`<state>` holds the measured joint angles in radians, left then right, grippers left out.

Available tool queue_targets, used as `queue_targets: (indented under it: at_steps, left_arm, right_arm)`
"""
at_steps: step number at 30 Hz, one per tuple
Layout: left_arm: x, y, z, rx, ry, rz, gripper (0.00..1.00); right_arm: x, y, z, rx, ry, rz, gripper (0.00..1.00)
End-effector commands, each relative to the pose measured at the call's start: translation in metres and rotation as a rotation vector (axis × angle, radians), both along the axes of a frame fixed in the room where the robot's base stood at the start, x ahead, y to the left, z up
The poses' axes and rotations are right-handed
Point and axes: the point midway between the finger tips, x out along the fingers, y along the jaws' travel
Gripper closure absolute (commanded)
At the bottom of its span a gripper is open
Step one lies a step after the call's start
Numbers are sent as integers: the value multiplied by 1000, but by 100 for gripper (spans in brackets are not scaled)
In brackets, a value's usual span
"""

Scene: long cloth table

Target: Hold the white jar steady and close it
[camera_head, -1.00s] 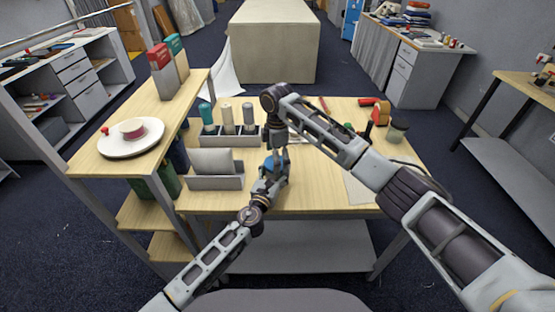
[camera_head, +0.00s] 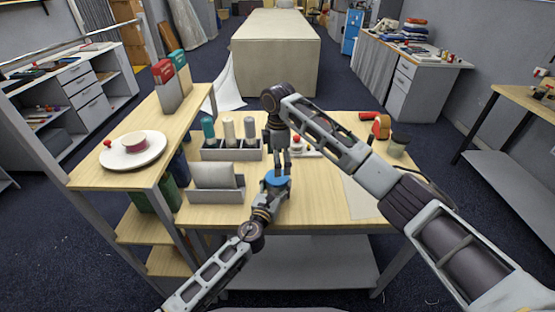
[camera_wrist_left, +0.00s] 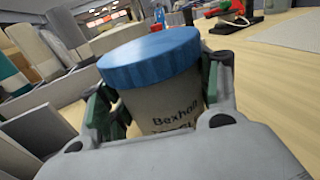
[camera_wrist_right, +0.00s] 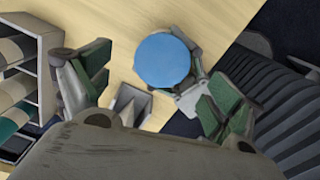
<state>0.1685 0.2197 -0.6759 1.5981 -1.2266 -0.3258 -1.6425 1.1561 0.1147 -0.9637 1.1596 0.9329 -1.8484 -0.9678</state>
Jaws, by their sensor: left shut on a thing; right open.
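The white jar (camera_wrist_left: 160,100) shows in the left wrist view with black lettering on its side. Its ribbed blue lid (camera_wrist_left: 150,58) sits on top; I cannot tell how tight it is. In the head view the lid (camera_head: 276,179) is near the table's front edge and the jar body is largely hidden. My left gripper (camera_head: 274,188) is shut around the jar body, one finger on each side. My right gripper (camera_head: 283,170) points down above the lid, open. In the right wrist view the round lid (camera_wrist_right: 162,60) shows beyond its spread fingers, apart from them.
A grey metal holder (camera_head: 216,190) and a rack with several bottles (camera_head: 230,148) stand left of the jar. A shelf (camera_head: 118,172) with a white plate (camera_head: 133,150) is further left. A red and orange tool (camera_head: 380,126) lies back right. The table's right front is mostly clear.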

Motion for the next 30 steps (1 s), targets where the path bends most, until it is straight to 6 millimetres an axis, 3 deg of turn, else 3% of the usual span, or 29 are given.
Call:
queue_targets:
  at_steps: [12,30]
  left_arm:
    - [0,0,0,0,0,0,100]
    - [0,0,0,0,0,0,100]
  right_arm:
    - [21,-20,45,-78,-88,8,8]
    - [5,-11,28,-73,-6,500,8]
